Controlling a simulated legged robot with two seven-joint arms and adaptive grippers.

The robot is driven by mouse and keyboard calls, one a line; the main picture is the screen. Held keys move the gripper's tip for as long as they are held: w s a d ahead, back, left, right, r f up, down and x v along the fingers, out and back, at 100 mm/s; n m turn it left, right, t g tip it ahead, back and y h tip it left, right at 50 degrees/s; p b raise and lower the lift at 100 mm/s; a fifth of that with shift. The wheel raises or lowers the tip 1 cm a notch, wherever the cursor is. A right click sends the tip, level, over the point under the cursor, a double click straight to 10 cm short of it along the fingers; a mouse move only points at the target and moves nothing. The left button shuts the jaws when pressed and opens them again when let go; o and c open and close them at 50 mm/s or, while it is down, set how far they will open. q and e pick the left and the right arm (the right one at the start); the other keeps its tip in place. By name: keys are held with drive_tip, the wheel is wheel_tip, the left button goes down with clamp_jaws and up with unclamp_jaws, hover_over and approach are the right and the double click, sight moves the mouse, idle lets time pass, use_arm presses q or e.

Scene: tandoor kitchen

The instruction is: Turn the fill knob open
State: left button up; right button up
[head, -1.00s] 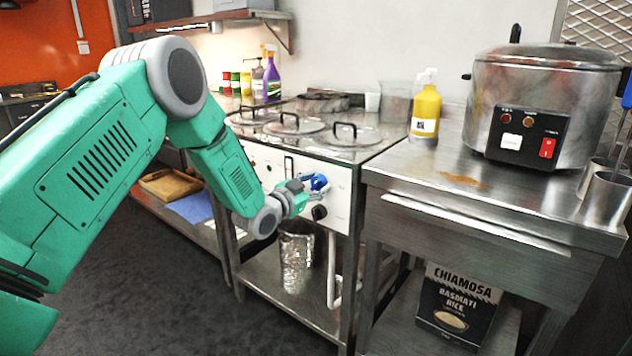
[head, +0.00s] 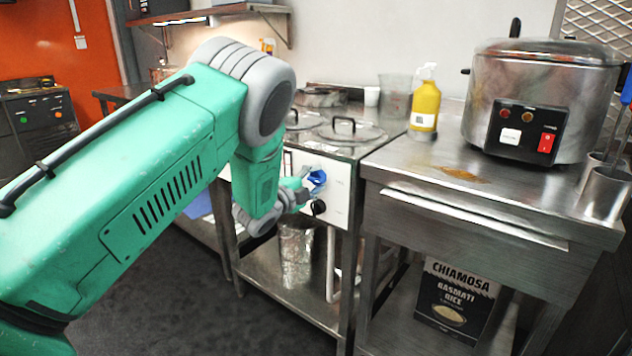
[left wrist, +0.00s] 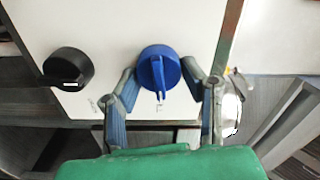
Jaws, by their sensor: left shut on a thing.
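The blue knob (head: 318,179) is on the white front panel of the steel counter unit. It also shows in the left wrist view (left wrist: 157,68), with its raised ridge running nearly straight down the picture, toward a small mark on the panel. My left gripper (left wrist: 160,74) is shut on the blue knob, one finger on each side. In the head view my left gripper (head: 305,186) is at the panel, partly hidden by its own arm. A black knob (left wrist: 68,67) sits beside the blue one and also shows below it in the head view (head: 318,207). My right gripper is not in view.
Lidded wells (head: 347,131) are on top of the unit. A yellow pump bottle (head: 425,106) and a large steel cooker (head: 545,85) stand on the counter at right. A metal bin (head: 297,255) and a white pipe (head: 332,270) are below the panel.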

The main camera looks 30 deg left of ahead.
use_arm(q)
drive_tip(key=shift+f+m, duration=0.3)
drive_tip(key=shift+m, duration=0.9)
drive_tip(key=o, duration=1.1)
drive_tip(key=shift+f, duration=0.1)
drive_tip(key=shift+s+r, duration=0.1)
drive_tip(key=shift+r, duration=0.1)
drive_tip(key=s, duration=0.7)
drive_tip(key=s+a, duration=0.1)
drive_tip(key=s, duration=0.3)
drive_tip(key=shift+s+f, duration=0.15)
drive_tip(key=shift+s, duration=0.15)
